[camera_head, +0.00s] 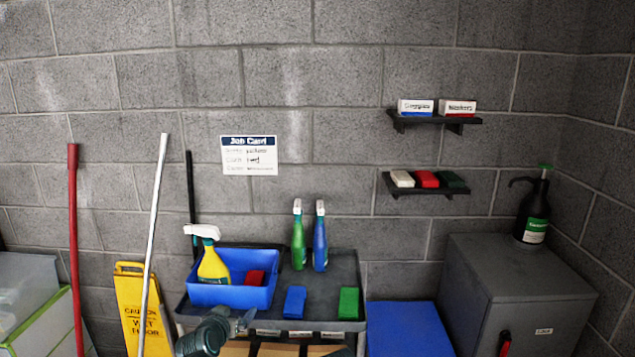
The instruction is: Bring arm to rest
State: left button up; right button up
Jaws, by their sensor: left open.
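My left gripper (243,320) is at the bottom, in front of the grey cart's front edge. It is open, with nothing seen between its fingers, and apart from the pads. A blue pad (294,302) and a green pad (348,303) lie on the cart's grey top (320,290). A red pad (255,278) is in the blue bin (232,295) on the cart, beside a yellow spray bottle (212,266). White, red and dark green pads (427,179) sit on the lower wall shelf (430,193). My right gripper does not show.
Green (298,240) and blue (320,240) spray bottles stand at the cart's back. A yellow wet-floor sign (130,300) and upright poles are at left. A blue box (408,330) and a grey cabinet (515,270) bearing a black pump bottle (533,215) are at right.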

pick_arm(q)
jog(key=s+d+f+m+g+h, duration=0.1)
jog(key=s+d+f+g, duration=0.35)
jog(key=d, duration=0.25)
jog(key=s+d+f+m+g, duration=0.2)
jog(key=s+d+f+g, duration=0.15)
jog(key=s+d, duration=0.25)
jog(key=s+d+f+g+y+p, duration=0.1)
jog(key=s+g, duration=0.4)
jog(key=s, duration=0.9)
notch_tip(320, 180, down, 2)
jog(key=shift+d+y+p, duration=0.3)
jog(key=shift+d+y, duration=0.5)
jog(key=shift+y, duration=0.4)
